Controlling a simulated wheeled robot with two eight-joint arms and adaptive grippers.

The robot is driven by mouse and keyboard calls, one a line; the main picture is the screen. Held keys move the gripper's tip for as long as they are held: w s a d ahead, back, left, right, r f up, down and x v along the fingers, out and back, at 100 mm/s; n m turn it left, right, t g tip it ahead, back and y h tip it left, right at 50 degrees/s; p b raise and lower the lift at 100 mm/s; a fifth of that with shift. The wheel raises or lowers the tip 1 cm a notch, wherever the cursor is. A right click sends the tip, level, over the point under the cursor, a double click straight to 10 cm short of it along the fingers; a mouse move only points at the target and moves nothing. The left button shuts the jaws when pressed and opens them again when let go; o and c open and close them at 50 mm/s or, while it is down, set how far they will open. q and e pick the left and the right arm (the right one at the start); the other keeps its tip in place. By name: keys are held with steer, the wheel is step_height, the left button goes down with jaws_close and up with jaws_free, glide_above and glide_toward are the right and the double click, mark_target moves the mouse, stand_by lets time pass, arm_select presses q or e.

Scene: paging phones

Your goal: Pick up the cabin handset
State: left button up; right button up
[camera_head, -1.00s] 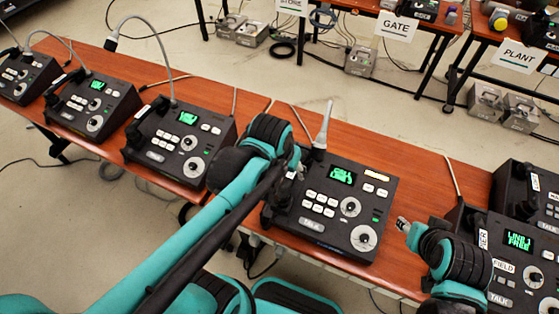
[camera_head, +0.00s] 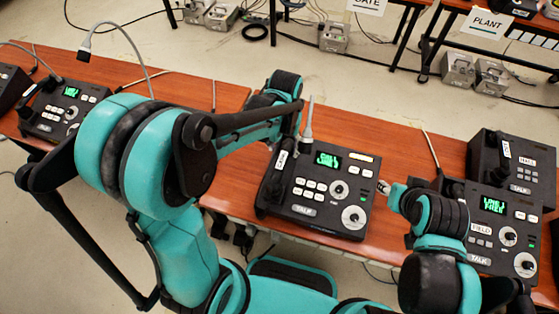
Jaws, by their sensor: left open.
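The handset that I take for the cabin one (camera_head: 279,166) is dark with a white label. It rests on the left side of the middle console (camera_head: 322,209), whose screen is lit green. Its label is too small to read, and its upper end is partly hidden by my left wrist. My left gripper (camera_head: 295,128) is open above and behind the handset's upper end. It is mostly hidden by my wrist, and I see no contact.
The middle console's gooseneck microphone (camera_head: 308,122) stands close to my left gripper. The FIELD console (camera_head: 492,235) and another console (camera_head: 525,165) stand at right. A further console (camera_head: 66,106) stands at left. Bare table (camera_head: 385,145) shows behind the middle console.

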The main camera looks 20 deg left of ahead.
mark_target(282, 160)
arm_select(q)
steer(key=f+b, duration=0.1)
steer(key=f, duration=0.1)
steer(key=f+b, duration=0.1)
steer(key=f, duration=0.4)
steer(key=shift+s+a+f+b, duration=0.2)
steer(key=shift+s+f+b, duration=0.05)
steer(key=shift+s+b, duration=0.15)
steer(key=shift+c, duration=0.3)
jaws_close()
